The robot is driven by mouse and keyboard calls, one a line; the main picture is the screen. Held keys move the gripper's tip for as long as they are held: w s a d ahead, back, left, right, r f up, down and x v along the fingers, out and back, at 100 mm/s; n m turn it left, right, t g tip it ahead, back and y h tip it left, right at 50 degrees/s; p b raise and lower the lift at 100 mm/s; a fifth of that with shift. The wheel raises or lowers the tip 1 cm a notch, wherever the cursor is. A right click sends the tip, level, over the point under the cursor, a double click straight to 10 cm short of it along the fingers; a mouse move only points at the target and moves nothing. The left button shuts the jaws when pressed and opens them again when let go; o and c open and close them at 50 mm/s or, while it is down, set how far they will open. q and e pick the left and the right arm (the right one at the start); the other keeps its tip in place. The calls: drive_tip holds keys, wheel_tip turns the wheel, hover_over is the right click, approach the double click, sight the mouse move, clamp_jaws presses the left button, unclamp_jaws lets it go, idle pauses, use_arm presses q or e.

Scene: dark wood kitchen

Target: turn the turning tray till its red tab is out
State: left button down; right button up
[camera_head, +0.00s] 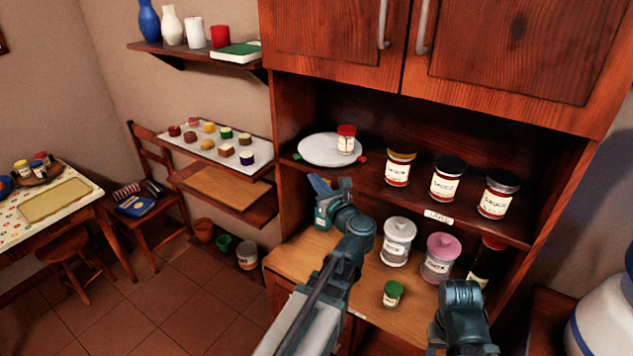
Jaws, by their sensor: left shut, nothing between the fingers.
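The turning tray (318,149) is a white round plate on the upper shelf of the cabinet. A jar with a red lid (346,139) stands on its right part. A red tab (363,158) shows at the tray's right front edge, and a green tab (297,157) at its left edge. My left gripper (318,184) is shut and empty, in front of and below the tray, apart from it. Part of my right arm shows at the bottom right; its gripper fingers are not seen.
Three sauce jars (448,179) stand on the same shelf, right of the tray. Below, a white-lidded jar (397,242), a pink-lidded jar (441,258) and a small green-lidded jar (392,294) stand on the counter. A side shelf with several small sweets (215,147) is at the left.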

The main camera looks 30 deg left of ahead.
sight(297, 157)
use_arm(q)
drive_tip(key=x, duration=1)
drive_tip(key=shift+w, duration=0.1)
drive_tip(key=shift+a, duration=0.1)
